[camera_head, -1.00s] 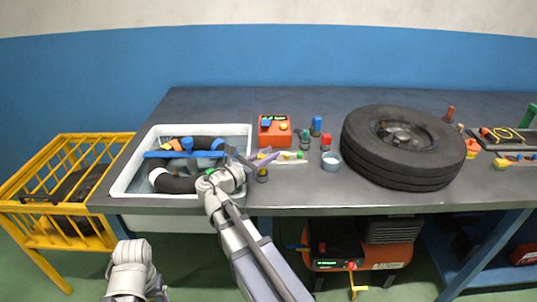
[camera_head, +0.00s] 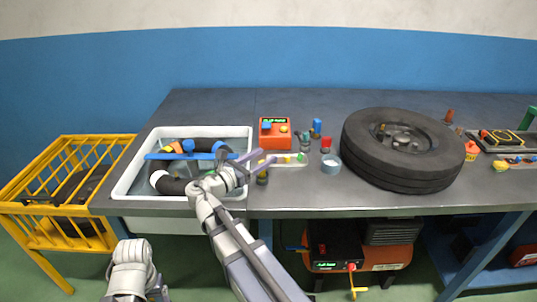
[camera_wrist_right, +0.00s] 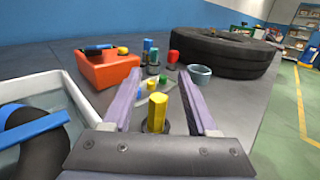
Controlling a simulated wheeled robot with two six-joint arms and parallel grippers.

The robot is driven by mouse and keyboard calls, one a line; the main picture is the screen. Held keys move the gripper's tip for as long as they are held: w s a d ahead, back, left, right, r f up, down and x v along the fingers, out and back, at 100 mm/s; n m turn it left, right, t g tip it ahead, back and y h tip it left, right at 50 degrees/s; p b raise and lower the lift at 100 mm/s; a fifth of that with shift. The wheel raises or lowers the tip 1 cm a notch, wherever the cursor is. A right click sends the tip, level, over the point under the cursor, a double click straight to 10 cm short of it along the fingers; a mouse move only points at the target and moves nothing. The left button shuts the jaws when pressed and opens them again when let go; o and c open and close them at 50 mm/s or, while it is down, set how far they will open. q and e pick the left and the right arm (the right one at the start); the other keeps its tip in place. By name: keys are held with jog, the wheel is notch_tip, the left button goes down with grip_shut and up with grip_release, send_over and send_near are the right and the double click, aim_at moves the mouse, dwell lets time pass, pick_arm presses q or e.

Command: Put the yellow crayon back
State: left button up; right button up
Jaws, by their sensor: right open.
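A yellow hexagonal crayon (camera_wrist_right: 157,112) stands upright in a dark round base in the right wrist view. It sits between the purple fingers of my right gripper (camera_wrist_right: 156,88), with gaps on both sides. In the head view, the right gripper (camera_head: 260,158) is over the bench's front part, just right of the white basin. A dark cylinder with a yellowish top (camera_head: 262,177) stands close to it there. The right gripper is open. My left gripper cannot be made out; only my left arm shows at the bottom left.
The white basin (camera_head: 122,181) holds a black tube and a blue bar. An orange box (camera_head: 274,131), a pale tray with small yellow and green pieces (camera_head: 285,159), a grey cup (camera_head: 330,164) and a large tyre (camera_head: 397,172) stand on the bench. A yellow cage (camera_head: 60,230) is left.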

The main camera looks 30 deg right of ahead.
jog(key=v, duration=0.9)
